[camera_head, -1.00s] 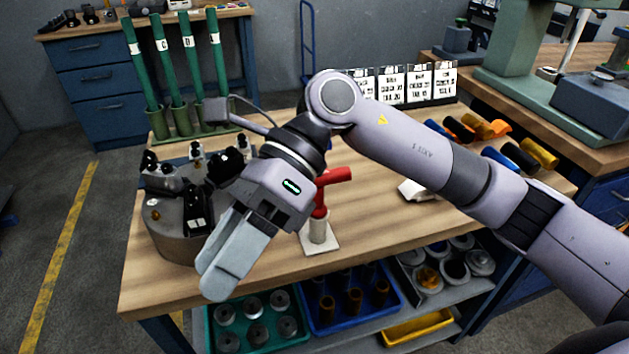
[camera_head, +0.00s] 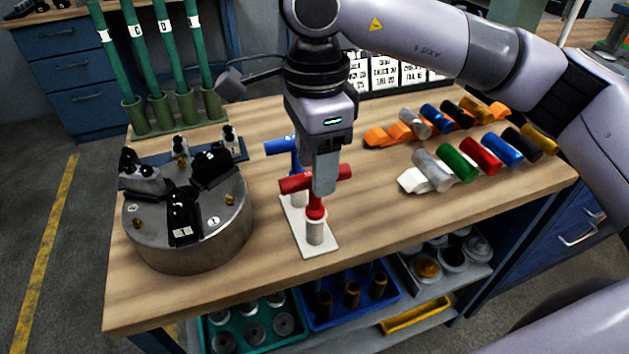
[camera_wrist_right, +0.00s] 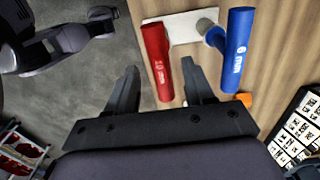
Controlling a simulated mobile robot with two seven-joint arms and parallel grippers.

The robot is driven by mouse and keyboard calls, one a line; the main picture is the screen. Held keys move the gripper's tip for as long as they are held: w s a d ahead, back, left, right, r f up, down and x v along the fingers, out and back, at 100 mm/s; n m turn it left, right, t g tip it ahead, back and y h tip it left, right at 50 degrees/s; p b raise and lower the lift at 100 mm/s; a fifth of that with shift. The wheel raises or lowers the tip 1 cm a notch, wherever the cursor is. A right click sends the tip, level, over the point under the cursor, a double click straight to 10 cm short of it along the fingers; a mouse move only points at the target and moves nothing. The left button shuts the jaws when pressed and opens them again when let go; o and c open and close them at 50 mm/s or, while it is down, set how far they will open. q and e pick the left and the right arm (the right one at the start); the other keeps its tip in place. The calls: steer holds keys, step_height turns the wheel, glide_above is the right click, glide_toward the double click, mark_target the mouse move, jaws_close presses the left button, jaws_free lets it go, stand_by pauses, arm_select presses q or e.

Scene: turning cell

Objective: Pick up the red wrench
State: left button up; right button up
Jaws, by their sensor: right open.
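The red wrench (camera_head: 297,184) is a T-shaped tool standing upright in a holder on a white base plate (camera_head: 318,245), its crossbar on top. A blue T-wrench (camera_head: 282,146) stands behind it on the same plate. My right gripper (camera_head: 324,188) points down at the red crossbar and covers part of it in the head view. In the right wrist view the red wrench (camera_wrist_right: 160,62) reaches in between the tips of my open right gripper (camera_wrist_right: 163,88); the blue wrench (camera_wrist_right: 234,50) lies outside to the right. My left gripper is out of view.
A round chuck (camera_head: 190,235) with black jaws stands left of the wrenches. Coloured cylinders (camera_head: 458,162) lie in rows at the right. Green tubes (camera_head: 150,55) stand in a rack behind. Bare tabletop lies right of the white plate.

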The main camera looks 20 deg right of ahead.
mark_target(315, 209)
steer(key=shift+f, duration=1.45)
jaws_close()
steer(key=shift+r, duration=0.15)
